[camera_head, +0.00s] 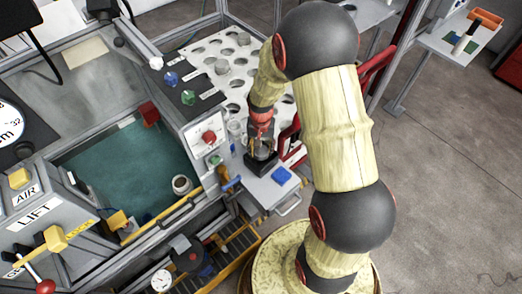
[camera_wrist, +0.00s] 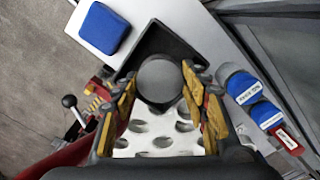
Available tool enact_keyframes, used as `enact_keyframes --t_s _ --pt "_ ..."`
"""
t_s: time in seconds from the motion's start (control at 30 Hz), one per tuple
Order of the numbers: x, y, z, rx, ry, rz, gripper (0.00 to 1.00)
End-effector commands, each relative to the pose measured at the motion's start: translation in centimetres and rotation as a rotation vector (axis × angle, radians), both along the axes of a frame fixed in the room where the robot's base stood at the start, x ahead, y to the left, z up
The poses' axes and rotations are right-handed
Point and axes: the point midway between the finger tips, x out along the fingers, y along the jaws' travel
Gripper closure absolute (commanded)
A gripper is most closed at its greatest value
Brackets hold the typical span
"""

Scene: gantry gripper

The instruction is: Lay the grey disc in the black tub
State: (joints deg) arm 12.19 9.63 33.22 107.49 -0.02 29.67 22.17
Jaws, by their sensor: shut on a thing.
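The grey disc (camera_wrist: 160,80) shows in the wrist view between the two yellow-and-black fingers of my gripper (camera_wrist: 161,84). My gripper is shut on it. The black tub (camera_wrist: 178,36) is right behind and around the disc in that view, and the disc overlaps its opening. I cannot tell whether the disc touches the tub floor. In the head view my gripper (camera_head: 261,150) points down over the black tub (camera_head: 266,177), which stands on a light grey shelf. The disc is hard to make out there, and the fingers partly hide the tub.
A blue block (camera_head: 281,175) lies on the shelf right of the tub. A white board with round holes (camera_head: 207,50) is behind, holding grey pieces. Left of the tub is a control box (camera_head: 205,135) with knobs. A green-floored bay (camera_head: 125,170) lies farther left.

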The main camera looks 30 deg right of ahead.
Motion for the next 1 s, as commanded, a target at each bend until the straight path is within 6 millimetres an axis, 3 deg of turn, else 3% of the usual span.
enact_keyframes --t_s 0.6,0.63,1.0 --pt "-0.1 0.0 -1.3 0.000 0.001 0.000 0.78" --pt "-0.1 0.0 -1.3 0.000 0.002 0.000 0.55" --pt "-0.2 0.0 -1.3 0.001 0.005 0.000 0.37"
